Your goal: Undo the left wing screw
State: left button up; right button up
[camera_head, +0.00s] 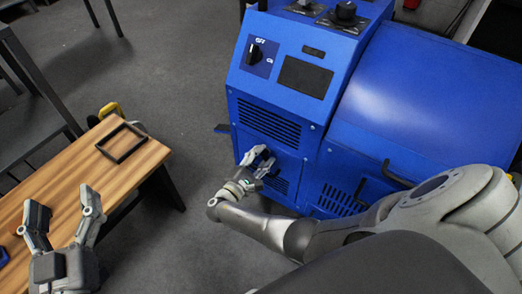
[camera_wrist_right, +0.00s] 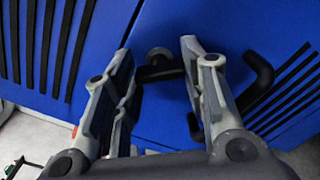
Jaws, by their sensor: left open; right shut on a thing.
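My right gripper (camera_head: 258,160) is at the front of the blue machine (camera_head: 265,135), by the lower panel. In the right wrist view its two fingers (camera_wrist_right: 158,52) stand on either side of a dark wing screw (camera_wrist_right: 159,72) with a grey round part, and they are shut on it. I cannot tell whether this is the left one. In the head view the screw is hidden by the gripper. My left gripper (camera_head: 63,207) is open and empty above the wooden bench (camera_head: 135,165).
A black bent handle (camera_head: 395,174) sticks out of the machine to the right of my right gripper; it also shows in the right wrist view (camera_wrist_right: 262,72). A black square frame (camera_head: 122,143) lies on the bench. Grey floor lies clear between bench and machine.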

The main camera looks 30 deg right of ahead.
jog(key=n+p, duration=0.2)
jog(key=n, duration=0.5)
jog(key=shift+n, duration=0.4)
pick_arm(q)
jog(key=s+a+f+g+y, duration=0.1)
jog(key=f+g, duration=0.2)
jog(key=f, duration=0.3)
jog(key=s+a+f+g+y, duration=0.1)
jog(key=s+f+g, duration=0.1)
jog(key=f+g, duration=0.2)
jog(key=shift+s+a+f+y+p, duration=0.3)
jog(key=shift+f, duration=0.75)
pick_arm(e)
jog(key=shift+f+n, duration=0.1)
jog(key=shift+n, duration=0.9)
jog(key=o, duration=1)
jog(key=v, duration=0.7)
jog(key=shift+s+a, duration=0.15)
jog(key=shift+a, duration=0.1)
